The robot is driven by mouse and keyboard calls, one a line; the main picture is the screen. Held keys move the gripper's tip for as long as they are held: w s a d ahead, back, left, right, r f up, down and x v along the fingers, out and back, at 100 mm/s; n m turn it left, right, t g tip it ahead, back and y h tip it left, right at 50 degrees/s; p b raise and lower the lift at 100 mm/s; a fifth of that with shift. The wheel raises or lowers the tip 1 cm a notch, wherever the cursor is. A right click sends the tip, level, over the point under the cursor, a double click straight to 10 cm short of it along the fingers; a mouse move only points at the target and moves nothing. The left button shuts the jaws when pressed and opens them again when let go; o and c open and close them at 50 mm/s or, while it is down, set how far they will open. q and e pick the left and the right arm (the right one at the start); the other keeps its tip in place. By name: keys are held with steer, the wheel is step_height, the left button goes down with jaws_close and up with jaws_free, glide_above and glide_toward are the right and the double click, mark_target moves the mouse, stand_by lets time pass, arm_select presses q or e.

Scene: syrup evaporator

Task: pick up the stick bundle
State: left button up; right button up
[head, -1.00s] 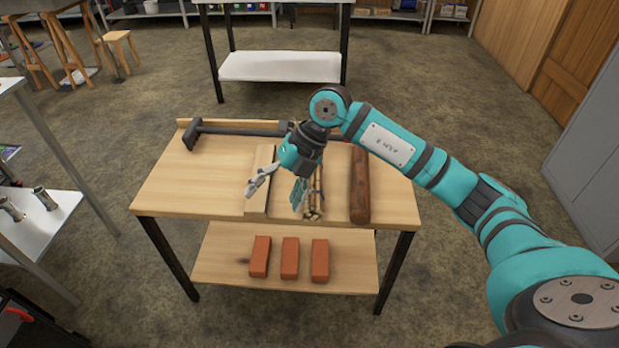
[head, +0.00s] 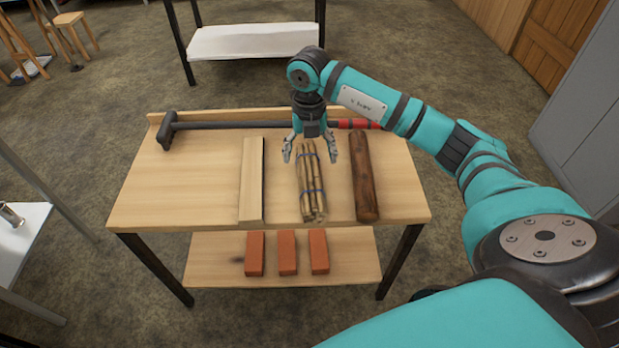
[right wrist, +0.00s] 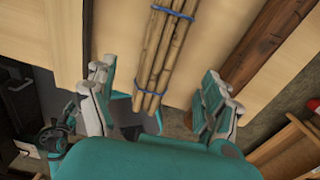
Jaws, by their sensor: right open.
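The stick bundle (head: 312,185) lies on the wooden table, a row of thin tan sticks tied with blue bands. It also shows in the right wrist view (right wrist: 163,45), running up from between the fingers. My right gripper (head: 309,154) is open above the far part of the bundle, one finger on each side of it. In the right wrist view my right gripper (right wrist: 157,90) has its fingers spread wide and nothing between them is gripped. I cannot tell the exact height above the sticks. My left gripper is not in view.
A pale board (head: 251,180) lies left of the bundle and a dark log (head: 364,178) lies close on its right. A long-handled hammer (head: 230,124) lies along the table's back edge. Several red bricks (head: 287,252) sit on the lower shelf. The table's left side is clear.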

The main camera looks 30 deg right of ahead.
mark_target(310, 172)
step_height(310, 172, down, 3)
steer(key=shift+s+r, duration=0.1)
steer(key=shift+d+f, duration=0.1)
steer(key=shift+f, duration=0.4)
step_height(310, 172, down, 5)
steer(key=shift+b, duration=0.45)
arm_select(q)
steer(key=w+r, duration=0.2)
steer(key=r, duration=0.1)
arm_select(e)
steer(key=shift+c, duration=0.4)
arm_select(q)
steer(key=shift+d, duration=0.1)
arm_select(e)
steer(key=c, duration=1.3)
